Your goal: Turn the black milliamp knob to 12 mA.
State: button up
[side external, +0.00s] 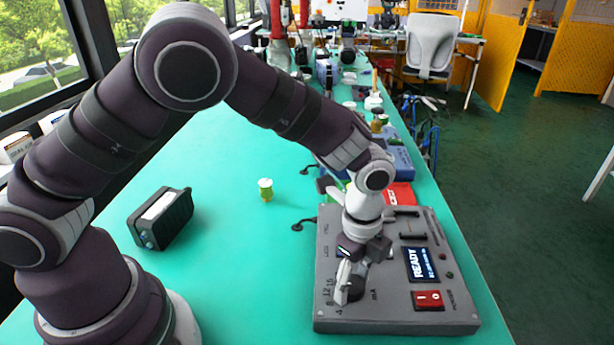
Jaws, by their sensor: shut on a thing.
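The grey control panel (395,316) lies on the teal table at the right, its scale marked 4, 8, 12, 16 and "mA" near its front left corner. The black milliamp knob (356,290) sits beside that scale, partly hidden by my fingers. My gripper (349,285) points down from above and is shut on the knob. The knob's pointer is hidden, so I cannot tell its setting. A small screen (419,264) on the panel reads "READY".
A red power switch (428,299) is on the panel, right of the knob. Cluttered equipment fills the far end. The table's middle is clear.

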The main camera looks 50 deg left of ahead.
aim_at(352, 283)
jog(key=shift+m, duration=0.6)
jog(key=o, duration=1.2)
jog(key=shift+c, duration=0.2)
notch_tip(352, 283, up, 12)
